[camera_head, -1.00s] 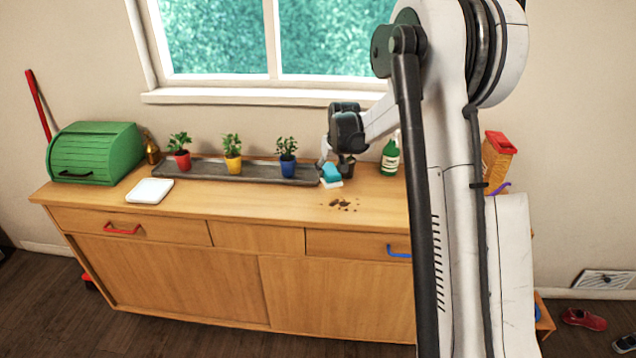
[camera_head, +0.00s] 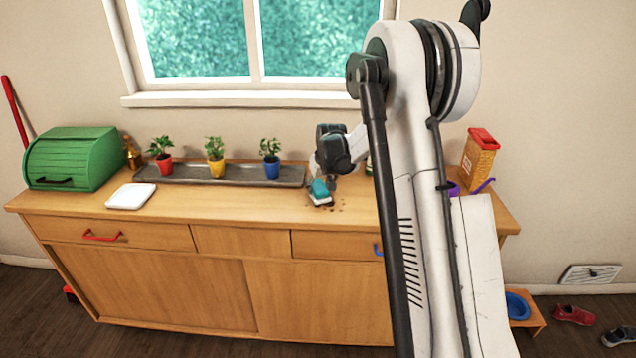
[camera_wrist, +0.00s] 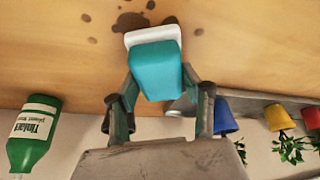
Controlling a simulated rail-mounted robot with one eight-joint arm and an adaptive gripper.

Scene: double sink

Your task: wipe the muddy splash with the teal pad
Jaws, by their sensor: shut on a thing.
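The teal pad (camera_head: 319,188), with a white underside, is held by my gripper (camera_head: 322,182). In the wrist view the teal pad (camera_wrist: 156,68) sits between the two fingers of my gripper (camera_wrist: 158,92), its white face toward the wooden top. The muddy splash (camera_wrist: 130,22) shows as dark brown spots around the white edge of the pad. In the head view some spots of the splash (camera_head: 333,207) show just right of the pad. The pad covers part of the splash; whether it touches the wood is hard to tell.
A grey tray (camera_head: 215,175) with red, yellow and blue plant pots stands behind and left of the pad. A green bottle (camera_wrist: 36,133) stands near the wall. A white square item (camera_head: 131,196) and a green bread box (camera_head: 76,158) are further left.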

